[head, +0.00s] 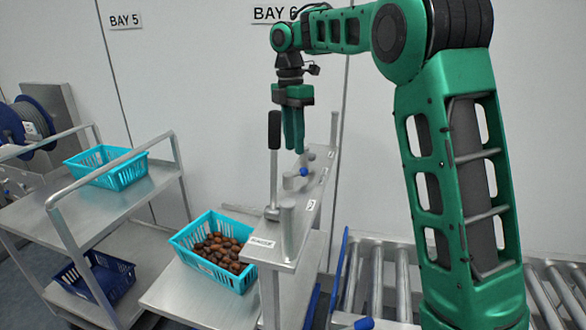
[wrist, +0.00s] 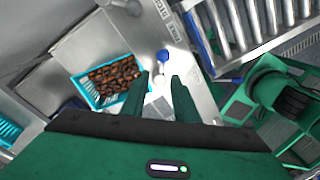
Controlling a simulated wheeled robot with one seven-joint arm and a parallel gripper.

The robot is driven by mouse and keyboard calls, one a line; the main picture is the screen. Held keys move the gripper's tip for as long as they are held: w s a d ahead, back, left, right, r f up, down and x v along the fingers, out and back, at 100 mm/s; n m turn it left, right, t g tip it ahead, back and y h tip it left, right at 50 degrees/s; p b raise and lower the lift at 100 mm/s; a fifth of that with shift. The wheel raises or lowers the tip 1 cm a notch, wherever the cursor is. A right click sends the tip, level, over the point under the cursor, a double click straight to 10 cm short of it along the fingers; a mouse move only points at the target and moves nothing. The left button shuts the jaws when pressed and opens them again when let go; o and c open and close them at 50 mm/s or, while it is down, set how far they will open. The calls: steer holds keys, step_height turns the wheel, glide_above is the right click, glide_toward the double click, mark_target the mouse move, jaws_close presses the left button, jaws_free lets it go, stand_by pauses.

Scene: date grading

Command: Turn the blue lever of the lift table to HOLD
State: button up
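The blue lever (head: 303,172) is a short metal arm with a blue knob on the narrow grey control ledge (head: 307,215) of the lift table. Its knob (wrist: 163,56) also shows in the wrist view, just beyond my fingertips. My gripper (head: 294,148) points down above the lever in the head view. In the wrist view my gripper (wrist: 160,80) has a clear gap between its two green fingers and holds nothing. The knob appears apart from the fingers. Small white labels sit on the ledge, but I cannot read which one says HOLD.
A tall black-handled lever (head: 274,130) stands upright on the ledge, left of my gripper. A turquoise crate of dates (head: 196,263) sits on the lift table's platform. A steel cart (head: 112,212) with an empty turquoise crate (head: 88,176) is at left; a roller conveyor (head: 375,285) is at right.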

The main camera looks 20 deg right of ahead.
mark_target(296, 173)
steer(key=shift+s+d+f, duration=0.1)
steer(key=shift+s+f, duration=0.1)
steer(key=shift+f, duration=1.7)
steer(key=shift+s+d+f, duration=0.1)
steer(key=shift+s+f, duration=0.1)
steer(key=shift+f, duration=1.65)
